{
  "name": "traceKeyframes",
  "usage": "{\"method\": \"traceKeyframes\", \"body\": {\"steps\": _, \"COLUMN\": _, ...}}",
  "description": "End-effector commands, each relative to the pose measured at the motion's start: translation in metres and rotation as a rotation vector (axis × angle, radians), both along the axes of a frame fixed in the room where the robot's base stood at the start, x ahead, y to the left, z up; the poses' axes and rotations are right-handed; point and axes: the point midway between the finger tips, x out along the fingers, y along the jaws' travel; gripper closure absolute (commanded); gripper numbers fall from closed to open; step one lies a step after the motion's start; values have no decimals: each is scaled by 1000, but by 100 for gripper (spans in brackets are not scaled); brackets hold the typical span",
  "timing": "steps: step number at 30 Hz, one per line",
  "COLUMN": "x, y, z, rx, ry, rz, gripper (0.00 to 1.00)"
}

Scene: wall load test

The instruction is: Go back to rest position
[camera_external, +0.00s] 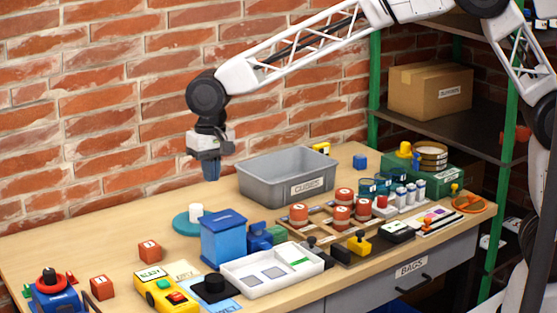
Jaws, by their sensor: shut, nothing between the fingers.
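My gripper (211,170) hangs pointing down above the back of the table, in front of the brick wall. My arm reaches in from the upper right.
The wooden table (90,245) holds a blue box (223,238), a white tray (272,272), a yellow device (166,294), red blocks (150,251) and a wooden rack with red pieces (343,196). A shelf with a cardboard box (430,92) stands at right. The table's back left is clear.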

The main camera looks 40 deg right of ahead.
Motion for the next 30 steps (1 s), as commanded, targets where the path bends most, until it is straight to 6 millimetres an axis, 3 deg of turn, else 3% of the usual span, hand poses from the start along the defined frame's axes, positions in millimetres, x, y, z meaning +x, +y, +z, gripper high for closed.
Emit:
{"method": "traceKeyframes", "body": {"steps": 1, "x": 6, "y": -24, "z": 10, "rx": 5, "ry": -7, "rz": -7, "gripper": 100}}
{"method": "traceKeyframes", "body": {"steps": 3, "x": 11, "y": -53, "z": 21, "rx": 11, "ry": -17, "rz": -8, "gripper": 100}}
{"method": "traceKeyframes", "body": {"steps": 14, "x": 13, "y": -203, "z": 64, "rx": 27, "ry": -65, "rz": -12, "gripper": 100}}
{"method": "traceKeyframes", "body": {"steps": 23, "x": -11, "y": -319, "z": 87, "rx": 30, "ry": -110, "rz": -15, "gripper": 100}}
{"method": "traceKeyframes", "body": {"steps": 30, "x": -45, "y": -402, "z": 96, "rx": 27, "ry": -145, "rz": -18, "gripper": 100}}
